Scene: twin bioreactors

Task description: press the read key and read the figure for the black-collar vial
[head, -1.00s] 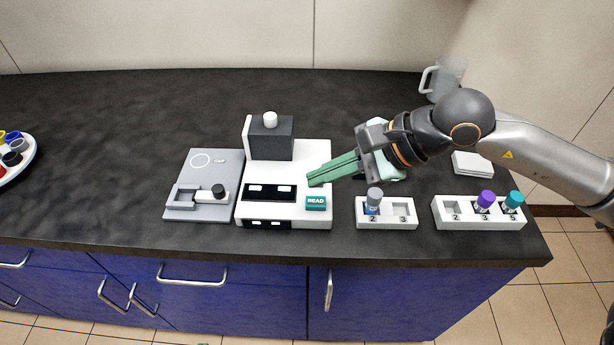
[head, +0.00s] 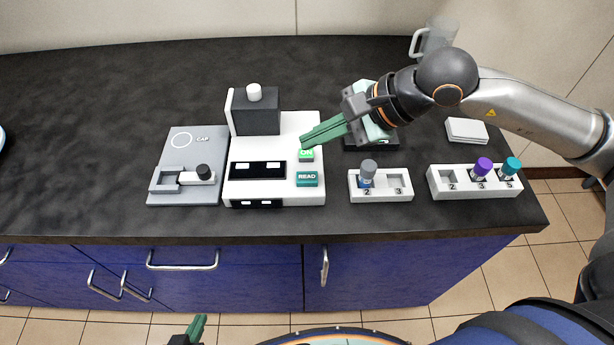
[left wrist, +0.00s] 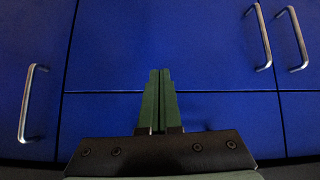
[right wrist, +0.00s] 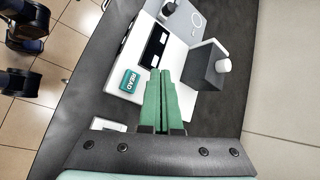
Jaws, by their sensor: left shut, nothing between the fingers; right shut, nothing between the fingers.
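The white reader (head: 315,130) stands mid-counter with a teal READ key (head: 307,179), also in the right wrist view (right wrist: 130,80). A lit green ON key (head: 306,155) sits behind it. The dark display panel (head: 257,170) shows small white patches; I can read no figure. My right gripper (head: 304,143) is shut and empty, its tips over the reader just behind the ON key; contact is unclear. A black-topped piece (head: 204,172) stands on the grey CAP plate (head: 185,147); I cannot tell if it is the black-collar vial. My left gripper (head: 199,326) is shut and empty before the cabinets.
A two-slot rack (head: 400,195) holds a grey-capped vial (head: 368,172). Another rack (head: 435,188) holds purple-capped (head: 482,167) and teal-capped (head: 510,168) vials. The dark housing with a white knob (head: 254,92) rises on the reader. A mug (head: 438,35) stands behind my right arm.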

